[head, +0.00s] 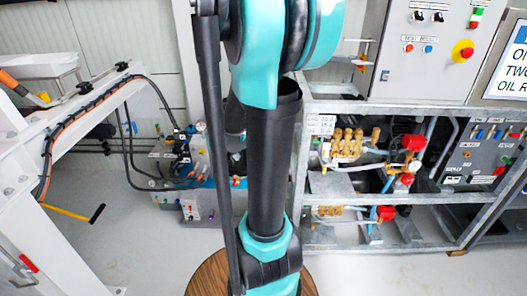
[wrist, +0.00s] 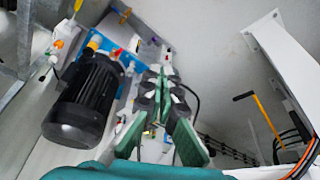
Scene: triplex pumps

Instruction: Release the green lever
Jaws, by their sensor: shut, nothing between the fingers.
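I cannot make out a green lever for certain in either view. My gripper (wrist: 166,72) shows in the wrist view, its green and black fingers drawn together at the tips with nothing between them. Beyond the tips is pump equipment with a blue base (wrist: 100,43), small coloured fittings and hoses. I cannot tell whether the tips touch any of it. In the head view my arm fills the middle and the gripper is not visible. Small valve equipment (head: 190,160) stands left of the arm there.
A black motor (wrist: 82,100) lies left of my gripper. A yellow handle with a black grip (wrist: 262,115) sticks out at right, by a white frame (wrist: 282,60). A metal pump rack (head: 375,222) and grey control box (head: 415,65) stand right of my arm. Some floor is clear.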

